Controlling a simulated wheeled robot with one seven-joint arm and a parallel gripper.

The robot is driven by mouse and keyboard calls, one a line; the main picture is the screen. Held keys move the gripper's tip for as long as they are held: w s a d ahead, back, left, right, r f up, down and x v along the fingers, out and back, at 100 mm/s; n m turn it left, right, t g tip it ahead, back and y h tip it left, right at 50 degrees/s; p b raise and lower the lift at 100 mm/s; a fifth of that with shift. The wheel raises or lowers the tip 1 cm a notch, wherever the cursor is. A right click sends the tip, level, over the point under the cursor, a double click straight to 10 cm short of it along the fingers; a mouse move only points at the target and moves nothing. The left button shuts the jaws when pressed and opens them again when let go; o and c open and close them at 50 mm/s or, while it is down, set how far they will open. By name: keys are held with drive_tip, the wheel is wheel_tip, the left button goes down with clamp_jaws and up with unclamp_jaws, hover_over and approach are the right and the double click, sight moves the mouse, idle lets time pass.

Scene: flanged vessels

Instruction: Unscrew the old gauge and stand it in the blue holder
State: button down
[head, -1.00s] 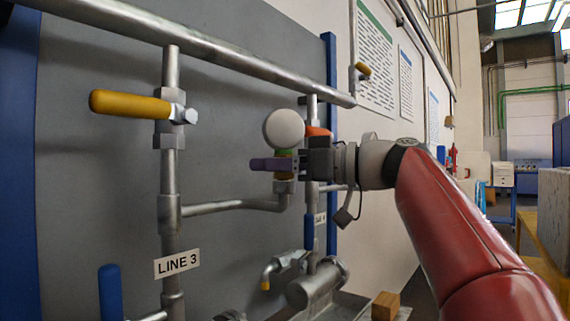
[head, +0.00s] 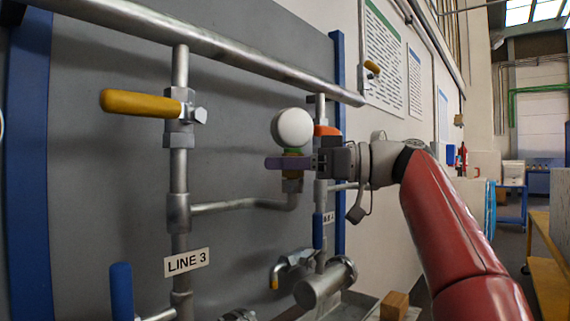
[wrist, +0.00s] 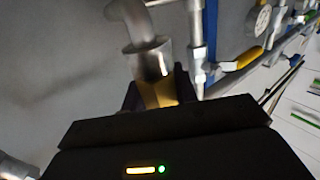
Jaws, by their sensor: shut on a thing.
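The old gauge (head: 292,128) is a round, pale grey dial body standing upright on the elbow end of a side pipe (head: 245,205). A green ring and a brass fitting (head: 292,173) show below it. My gripper (head: 290,163) reaches in from the right, with its purple finger across the fitting, and is shut on the gauge at this brass part. In the wrist view the brass (wrist: 157,94) sits between the dark fingers, in line with the metal pipe end (wrist: 150,62). I cannot make out the blue holder in either view.
A yellow-handled valve (head: 140,103) is on the LINE 3 pipe (head: 180,170) to the left. An orange handle (head: 327,131) is close behind my gripper. Blue handles (head: 122,290) and a horizontal steel vessel (head: 325,285) are lower down. A wooden block (head: 395,305) lies at the bottom.

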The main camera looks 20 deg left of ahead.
drive_tip(key=c, duration=1)
unclamp_jaws()
drive_tip(key=shift+d, duration=0.1)
drive_tip(key=d, duration=0.2)
drive_tip(key=w+d, duration=0.1)
drive_tip(key=d, duration=0.4)
drive_tip(key=shift+w+d, duration=0.15)
drive_tip(key=shift+d, duration=0.1)
